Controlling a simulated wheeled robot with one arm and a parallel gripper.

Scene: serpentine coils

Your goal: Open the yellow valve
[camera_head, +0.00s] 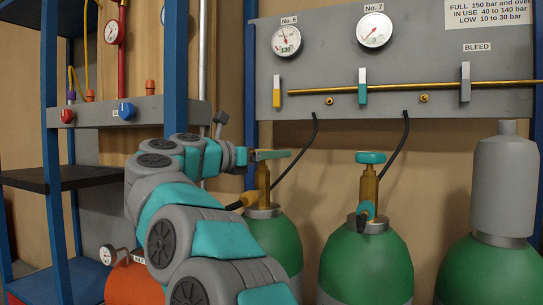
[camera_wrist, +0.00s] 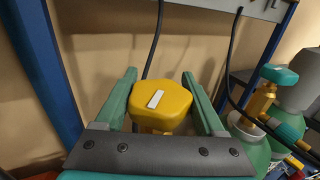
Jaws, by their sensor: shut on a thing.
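The yellow valve (camera_wrist: 161,103) is a rounded, many-sided knob with a white mark on top. It sits on the brass stem (camera_head: 263,182) of the left green cylinder (camera_head: 280,240). My gripper (camera_head: 270,155) reaches over this stem from the left. In the wrist view its two green fingers (camera_wrist: 164,98) stand on either side of the yellow knob, shut on it. The fingers hide most of the knob in the head view. The underside of the knob is mostly hidden in the wrist view.
A second green cylinder (camera_head: 366,260) with a teal knob (camera_head: 370,157) stands to the right, and a third with a grey cap (camera_head: 506,185) beyond it. Black hoses hang behind. A grey gauge panel (camera_head: 340,65) is above. A blue post (camera_head: 175,70) stands left.

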